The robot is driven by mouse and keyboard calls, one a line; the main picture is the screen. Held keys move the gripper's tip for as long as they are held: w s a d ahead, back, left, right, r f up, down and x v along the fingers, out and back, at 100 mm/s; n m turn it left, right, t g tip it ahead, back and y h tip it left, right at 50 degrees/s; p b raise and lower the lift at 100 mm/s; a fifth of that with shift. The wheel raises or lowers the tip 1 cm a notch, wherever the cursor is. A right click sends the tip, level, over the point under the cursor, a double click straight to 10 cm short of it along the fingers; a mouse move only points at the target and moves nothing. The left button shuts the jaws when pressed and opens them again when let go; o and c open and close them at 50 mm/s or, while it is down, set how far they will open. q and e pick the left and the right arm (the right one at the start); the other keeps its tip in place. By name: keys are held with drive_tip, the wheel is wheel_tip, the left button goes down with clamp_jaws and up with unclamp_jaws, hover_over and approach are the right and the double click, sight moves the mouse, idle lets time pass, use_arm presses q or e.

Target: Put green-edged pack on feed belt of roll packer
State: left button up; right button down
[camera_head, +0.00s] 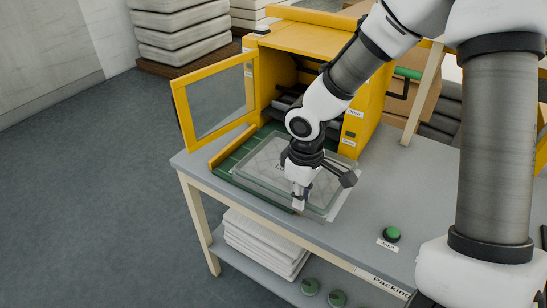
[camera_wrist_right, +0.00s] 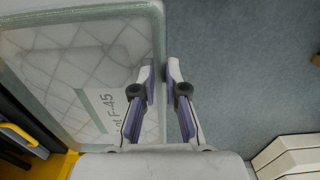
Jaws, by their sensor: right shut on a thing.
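The green-edged pack (camera_head: 262,158) is a flat, clear-wrapped, quilted slab. It lies over the green feed belt (camera_head: 228,166) at the mouth of the yellow roll packer (camera_head: 300,40), with its right part reaching past the belt's side. I cannot tell whether it rests on the belt or hangs just above it. My right gripper (camera_head: 300,200) is shut on the pack's near edge. In the right wrist view the fingers (camera_wrist_right: 160,76) straddle the rim of the pack (camera_wrist_right: 60,55), which carries a printed label. My left gripper is out of view.
The packer's framed door (camera_head: 220,95) stands open on the left. A green button (camera_head: 392,234) sits on the grey table (camera_head: 350,240) to the right. White sheets (camera_head: 262,240) are stacked on the shelf below. Stacked pads (camera_head: 180,30) stand behind.

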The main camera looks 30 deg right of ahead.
sight(272, 165)
drive_tip(key=w, duration=0.1)
drive_tip(key=w+p, duration=0.1)
drive_tip(key=w, duration=0.2)
drive_tip(key=shift+w+a+r+p, duration=0.1)
drive_tip(key=shift+w+r+p, duration=0.25)
drive_tip(key=w, duration=0.2)
drive_tip(key=w+d+f+p, duration=0.1)
drive_tip(key=w, duration=0.2)
drive_tip(key=w+f, duration=0.1)
drive_tip(key=w, duration=0.1)
drive_tip(key=shift+w+d, duration=0.25)
drive_tip(key=shift+w, duration=0.5)
drive_tip(key=shift+a+p, duration=0.1)
drive_tip(key=shift+p, duration=0.25)
drive_tip(key=f, duration=0.2)
drive_tip(key=shift+s+a+f+p, duration=0.1)
drive_tip(key=shift+s+f+p, duration=0.1)
drive_tip(key=shift+f+p, duration=0.15)
drive_tip(key=shift+w+f, duration=0.25)
drive_tip(key=shift+f, duration=0.15)
drive_tip(key=shift+s, duration=0.1)
